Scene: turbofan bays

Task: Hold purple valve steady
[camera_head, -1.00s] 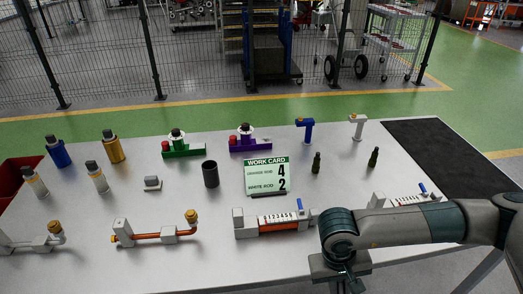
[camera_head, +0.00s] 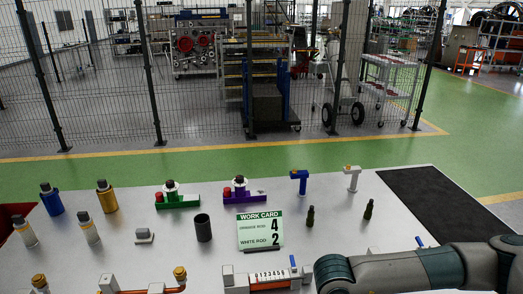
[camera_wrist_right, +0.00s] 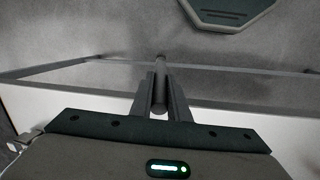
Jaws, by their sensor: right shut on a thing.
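The purple valve (camera_head: 243,196) stands on the table in the head view, left of the middle, with a red knob, a white disc and a dark cap. No gripper touches it. My right arm comes in from the lower right; its gripper is below the head picture. In the right wrist view my right gripper (camera_wrist_right: 159,88) is shut on a slim dark grey rod (camera_wrist_right: 160,72), pointing away between the fingers. What the rod belongs to cannot be told. My left gripper is not in view.
A green valve (camera_head: 177,199) stands left of the purple one. A work card (camera_head: 260,229), a dark cup (camera_head: 203,228), blue (camera_head: 300,180) and grey (camera_head: 352,178) T-shaped pieces and small bottles (camera_head: 368,209) stand around. A dark mat (camera_head: 440,205) lies right.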

